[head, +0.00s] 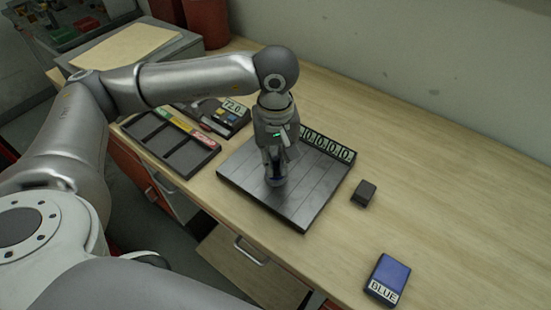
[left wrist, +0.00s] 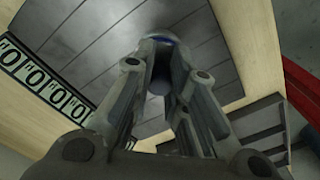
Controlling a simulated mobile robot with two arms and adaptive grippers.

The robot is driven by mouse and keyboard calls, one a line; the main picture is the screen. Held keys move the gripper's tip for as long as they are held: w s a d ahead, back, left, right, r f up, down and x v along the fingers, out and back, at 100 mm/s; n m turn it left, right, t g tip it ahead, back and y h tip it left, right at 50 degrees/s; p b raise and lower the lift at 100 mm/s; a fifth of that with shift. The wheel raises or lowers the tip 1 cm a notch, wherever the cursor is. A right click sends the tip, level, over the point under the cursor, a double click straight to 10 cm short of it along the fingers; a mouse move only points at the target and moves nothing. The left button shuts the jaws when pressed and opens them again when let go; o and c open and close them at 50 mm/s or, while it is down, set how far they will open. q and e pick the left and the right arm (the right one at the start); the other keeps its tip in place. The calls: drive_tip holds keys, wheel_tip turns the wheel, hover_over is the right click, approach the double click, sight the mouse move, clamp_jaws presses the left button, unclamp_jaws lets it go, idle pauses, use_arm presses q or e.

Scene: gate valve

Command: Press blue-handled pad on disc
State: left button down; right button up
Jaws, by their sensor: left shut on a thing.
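My left gripper (head: 275,176) points down over the dark grooved plate (head: 318,200) on the bench. It is shut on the blue-handled pad (head: 276,182), of which only a little blue shows at the fingertips. In the left wrist view the fingers (left wrist: 162,85) close around a dark bluish shape, with a blue rim (left wrist: 165,37) just past the tips. The gripper hides most of the pad, and I cannot tell whether it touches the plate. I cannot make out a separate disc. My right gripper is not in view.
A label strip with zeros (head: 328,146) stands on the plate's far edge. A small black block (head: 363,193) and a blue box marked BLUE (head: 388,275) lie right. Bench beyond is clear.

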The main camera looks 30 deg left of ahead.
use_arm(q)
drive_tip(key=shift+s+f+b, duration=0.15)
drive_tip(key=shift+f+b, duration=0.05)
drive_tip(key=shift+b, duration=0.1)
idle(0.7)
idle(0.5)
drive_tip(key=shift+r+p, duration=0.45)
drive_tip(key=shift+r, duration=0.7)
drive_tip(key=shift+r+p, duration=0.95)
drive_tip(key=shift+r, duration=1.55)
